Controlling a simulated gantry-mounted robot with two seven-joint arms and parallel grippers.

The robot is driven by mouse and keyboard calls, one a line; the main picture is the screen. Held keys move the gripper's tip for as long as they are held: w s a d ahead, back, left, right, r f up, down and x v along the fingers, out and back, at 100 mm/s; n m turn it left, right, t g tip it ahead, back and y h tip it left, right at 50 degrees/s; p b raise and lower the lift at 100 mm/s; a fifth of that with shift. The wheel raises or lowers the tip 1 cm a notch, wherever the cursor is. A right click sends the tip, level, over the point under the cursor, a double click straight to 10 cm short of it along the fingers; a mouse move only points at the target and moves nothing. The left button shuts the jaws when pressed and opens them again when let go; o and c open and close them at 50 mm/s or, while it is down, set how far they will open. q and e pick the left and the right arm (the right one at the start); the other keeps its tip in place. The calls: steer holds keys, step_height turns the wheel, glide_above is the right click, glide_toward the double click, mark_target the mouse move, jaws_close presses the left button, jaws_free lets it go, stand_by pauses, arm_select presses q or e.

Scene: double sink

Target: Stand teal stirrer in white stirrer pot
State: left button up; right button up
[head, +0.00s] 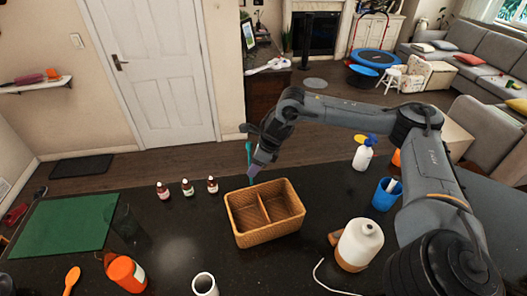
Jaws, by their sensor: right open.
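The teal stirrer (249,152) shows as a thin, roughly upright teal strip just behind the wicker basket, at the left side of my right gripper (258,168). My right gripper points down there with its jaws open. Its fingers and the stirrer overlap in the picture, so I cannot tell whether they touch. The stirrer's lower end is partly hidden. A small white cylinder with a dark open top, which looks like the white stirrer pot (205,286), stands at the bottom edge of the view, left of and nearer than the basket. My left gripper is not in view.
A two-compartment wicker basket (268,237) stands mid-counter, with several small bottles (188,188) to its left. A white jug (358,246), blue cup (384,196) and spray bottle (363,156) are right. An orange bottle (125,272) and green mat (62,222) are left.

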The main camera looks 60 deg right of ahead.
steer(key=a+v, duration=0.1)
steer(key=v, duration=0.9)
steer(key=shift+d, duration=0.45)
steer(key=shift+s, duration=0.1)
